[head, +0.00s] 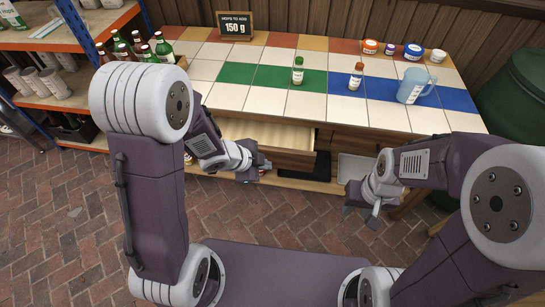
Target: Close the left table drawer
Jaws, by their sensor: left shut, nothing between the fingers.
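The left table drawer (290,155) stands pulled out from under the tiled table (215,95). Its pale inside shows, and I see nothing in the visible part. My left arm hides its left part. My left gripper (258,170) is shut and empty, at the drawer's front on its left side. I cannot tell whether it touches the drawer. My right gripper (359,214) is open and empty, low in front of the table's right part, apart from the drawer.
An orange-and-blue shelf (75,47) is at left, a green bin (515,95) at right. Brick floor is open in front.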

